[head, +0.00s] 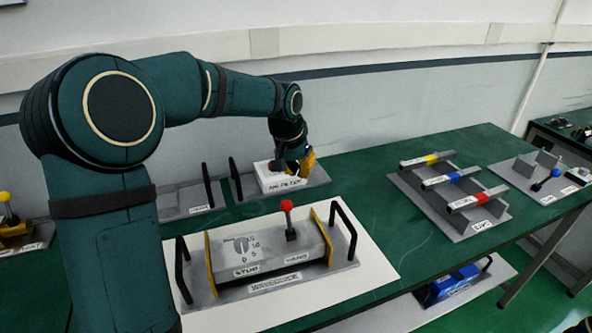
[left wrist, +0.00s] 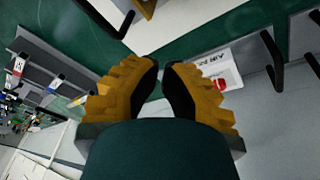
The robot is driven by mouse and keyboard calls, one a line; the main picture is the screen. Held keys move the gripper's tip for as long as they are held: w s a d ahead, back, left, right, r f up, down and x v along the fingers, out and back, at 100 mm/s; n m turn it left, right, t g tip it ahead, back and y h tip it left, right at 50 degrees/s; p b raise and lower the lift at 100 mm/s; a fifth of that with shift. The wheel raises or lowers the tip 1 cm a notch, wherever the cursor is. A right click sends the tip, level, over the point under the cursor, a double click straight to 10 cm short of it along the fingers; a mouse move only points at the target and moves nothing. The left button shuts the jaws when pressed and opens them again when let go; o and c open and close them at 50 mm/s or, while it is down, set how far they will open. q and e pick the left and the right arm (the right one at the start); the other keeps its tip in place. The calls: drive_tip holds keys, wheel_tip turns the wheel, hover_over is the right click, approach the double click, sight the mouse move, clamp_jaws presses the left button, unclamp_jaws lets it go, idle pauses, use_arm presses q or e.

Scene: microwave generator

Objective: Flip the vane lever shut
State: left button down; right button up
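The vane lever (head: 289,220) is a black stem with a red ball on the grey waveguide block (head: 262,262), above the VANE label. It stands nearly upright. My left gripper (head: 303,168), with yellow fingers, is behind the waveguide, over the back of the bench and beside a white box, well apart from the lever. In the left wrist view its fingertips (left wrist: 162,66) come almost together with nothing seen between them. I do not make out the lever in that view.
The white box (head: 280,178), with a red part, stands on a grey plate at the back. Black handles (head: 345,232) flank the waveguide. A rack of coloured bars (head: 450,180) lies to the right. A blue object (head: 450,283) is on the shelf below. Green bench right of the waveguide is clear.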

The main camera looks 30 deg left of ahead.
sight(288, 216)
use_arm(q)
wheel_tip(288, 216, down, 6)
drive_tip(key=s+b, duration=0.1)
drive_tip(key=s, duration=0.1)
drive_tip(key=shift+d, duration=0.25)
use_arm(e)
drive_tip(key=shift+s+f, duration=0.15)
drive_tip(key=shift+f, duration=0.65)
